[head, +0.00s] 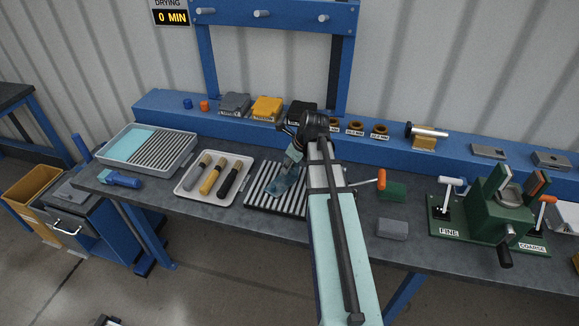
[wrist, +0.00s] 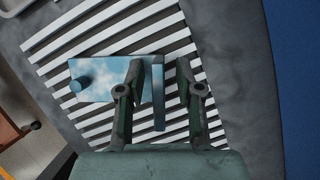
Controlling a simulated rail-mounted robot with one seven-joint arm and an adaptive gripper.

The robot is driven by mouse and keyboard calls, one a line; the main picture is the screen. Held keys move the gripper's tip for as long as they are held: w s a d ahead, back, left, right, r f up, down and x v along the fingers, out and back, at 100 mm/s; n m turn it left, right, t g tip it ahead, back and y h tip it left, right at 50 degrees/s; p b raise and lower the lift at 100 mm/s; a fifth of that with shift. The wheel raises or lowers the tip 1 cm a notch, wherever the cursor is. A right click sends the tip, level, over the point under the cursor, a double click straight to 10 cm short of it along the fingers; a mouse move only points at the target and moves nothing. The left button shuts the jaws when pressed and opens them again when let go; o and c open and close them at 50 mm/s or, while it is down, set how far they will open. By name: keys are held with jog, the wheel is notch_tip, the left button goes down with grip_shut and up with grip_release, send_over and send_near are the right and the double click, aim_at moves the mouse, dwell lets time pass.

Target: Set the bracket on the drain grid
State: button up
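The bracket (head: 284,182) is a blue-grey, shiny metal piece with a flat plate and a raised flange. It appears to rest on the drain grid (head: 256,204), a set of pale parallel slats on the bench. In the wrist view the bracket (wrist: 104,80) lies over the slats (wrist: 150,22), with a short round peg at its left end. My gripper (head: 296,152) is just above the bracket. In the wrist view my gripper (wrist: 160,68) is open, one finger on each side of the flange, with a visible gap at the right finger.
To the right are a grey block (head: 393,229), a green block (head: 392,191) and a green vise-like fixture (head: 492,212). A blue shelf (head: 220,133) runs behind.

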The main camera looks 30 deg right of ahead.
jog(key=b+v, duration=0.1)
jog(key=v, duration=1)
jog(key=shift+r+b, duration=0.35)
jog(key=shift+b, duration=0.05)
jog(key=shift+f, duration=0.1)
dwell(0.7)
